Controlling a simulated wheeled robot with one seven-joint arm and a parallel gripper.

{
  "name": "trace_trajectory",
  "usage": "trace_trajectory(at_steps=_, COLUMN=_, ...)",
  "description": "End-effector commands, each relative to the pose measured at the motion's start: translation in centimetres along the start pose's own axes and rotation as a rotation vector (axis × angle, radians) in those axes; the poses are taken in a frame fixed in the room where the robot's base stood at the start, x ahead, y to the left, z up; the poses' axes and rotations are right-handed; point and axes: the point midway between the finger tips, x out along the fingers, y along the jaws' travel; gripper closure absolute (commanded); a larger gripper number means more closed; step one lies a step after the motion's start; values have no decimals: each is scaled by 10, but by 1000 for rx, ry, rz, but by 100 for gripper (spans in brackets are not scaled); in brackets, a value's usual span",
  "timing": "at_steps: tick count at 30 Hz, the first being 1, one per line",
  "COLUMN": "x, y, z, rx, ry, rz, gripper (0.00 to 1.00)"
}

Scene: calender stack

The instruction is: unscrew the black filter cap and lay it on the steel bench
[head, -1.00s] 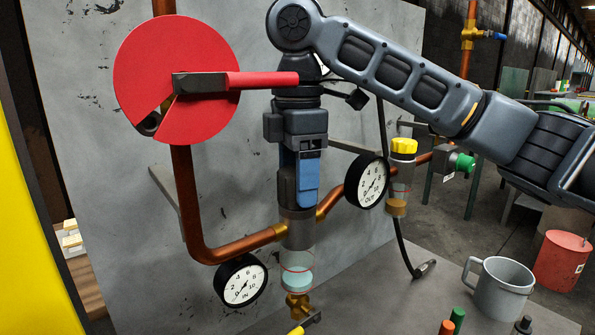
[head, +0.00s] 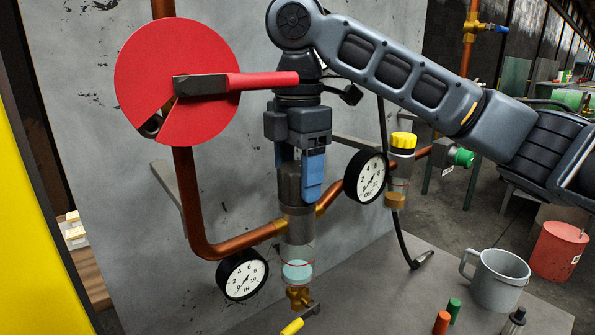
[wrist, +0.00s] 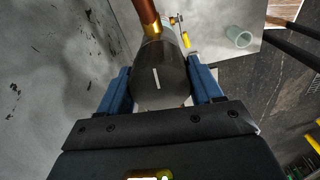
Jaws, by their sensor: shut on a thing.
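The black filter cap (head: 289,187) is a dark cylinder at the top of the filter on the copper pipe. In the wrist view the cap (wrist: 158,78), with a white line on its top, sits between the blue fingers. My gripper (head: 299,184) points down from above and is shut on the cap. The filter's clear bowl (head: 298,258) with pale blue inside hangs below its grey collar (head: 297,225). I cannot tell whether the cap is still threaded. The grey steel bench (head: 385,290) lies below and to the right.
A red disc with a red lever (head: 262,79) stands close left of my arm. Dial gauges (head: 241,274) (head: 366,177) flank the filter. A yellow-topped filter (head: 403,140) is to the right. A grey mug (head: 497,279) and orange and green pegs (head: 442,322) occupy the bench's front right.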

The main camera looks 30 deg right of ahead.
Motion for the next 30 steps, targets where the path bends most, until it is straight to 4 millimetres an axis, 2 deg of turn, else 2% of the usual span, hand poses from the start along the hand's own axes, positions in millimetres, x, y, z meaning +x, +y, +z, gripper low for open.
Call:
trace_trajectory(at_steps=5, x=1, y=-1, z=-1, rx=-14, ry=0, rz=-4, gripper=66)
trace_trajectory(at_steps=14, x=2, y=-1, z=-1, rx=-187, ry=1, rz=-4, gripper=66)
trace_trajectory(at_steps=23, x=2, y=-1, z=-1, rx=-204, ry=1, rz=-4, gripper=66)
trace_trajectory(at_steps=30, x=2, y=-1, z=-1, rx=-371, ry=1, rz=-5, gripper=66)
